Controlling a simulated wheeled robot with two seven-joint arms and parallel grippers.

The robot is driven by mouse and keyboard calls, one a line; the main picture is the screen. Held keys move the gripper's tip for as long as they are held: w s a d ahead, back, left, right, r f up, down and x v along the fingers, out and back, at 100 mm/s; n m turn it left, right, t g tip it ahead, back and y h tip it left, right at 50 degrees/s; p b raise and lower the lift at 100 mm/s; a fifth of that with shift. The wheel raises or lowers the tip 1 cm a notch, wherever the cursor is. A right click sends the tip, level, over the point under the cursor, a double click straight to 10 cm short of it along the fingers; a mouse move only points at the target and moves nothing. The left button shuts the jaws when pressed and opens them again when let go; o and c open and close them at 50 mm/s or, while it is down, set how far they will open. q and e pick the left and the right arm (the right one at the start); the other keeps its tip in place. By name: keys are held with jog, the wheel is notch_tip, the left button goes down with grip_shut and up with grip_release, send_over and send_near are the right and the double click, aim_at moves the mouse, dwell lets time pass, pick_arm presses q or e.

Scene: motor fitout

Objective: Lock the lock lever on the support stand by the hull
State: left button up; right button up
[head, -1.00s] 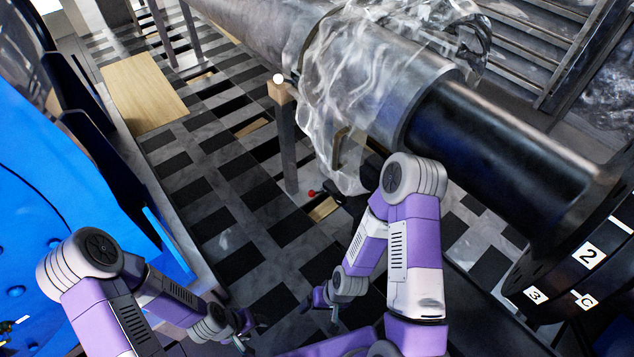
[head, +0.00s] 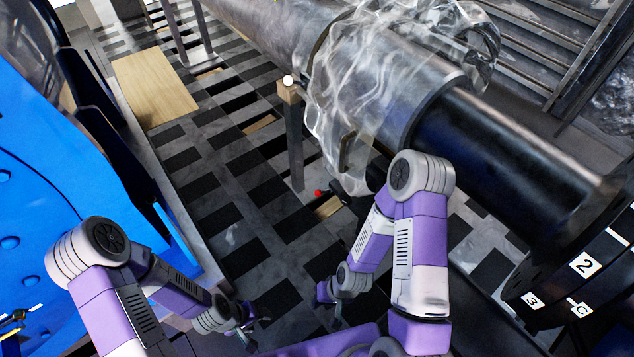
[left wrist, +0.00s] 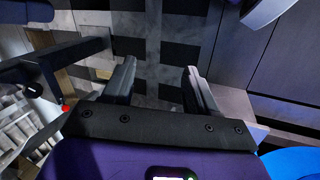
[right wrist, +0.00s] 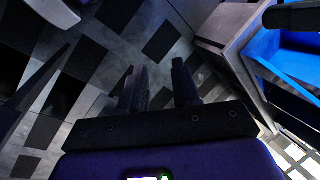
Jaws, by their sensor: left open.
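A red knob (head: 318,193) sits on the end of a dark lever on the stand's dark frame below the hull. The red knob also shows at the left of the left wrist view (left wrist: 65,108). Whether the lever is locked I cannot tell. My left gripper (head: 252,322) is open and empty, low over the tiled floor and well short of the knob; its spread fingers show in the left wrist view (left wrist: 160,80). My right gripper (head: 338,318) is empty with a narrower gap between its fingers (right wrist: 158,85), below and apart from the knob. My right arm partly hides the stand.
The large grey hull (head: 385,75), partly wrapped in clear film, lies across the upper right. An upright post (head: 294,145) with a wooden top stands beside it. A blue structure (head: 60,200) fills the left. Checkered floor between is mostly clear.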

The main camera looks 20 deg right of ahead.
notch_tip(320, 180, up, 14)
jog(key=p, duration=1.3)
jog(key=shift+r, duration=0.25)
grip_shut()
jog(key=shift+f, duration=0.15)
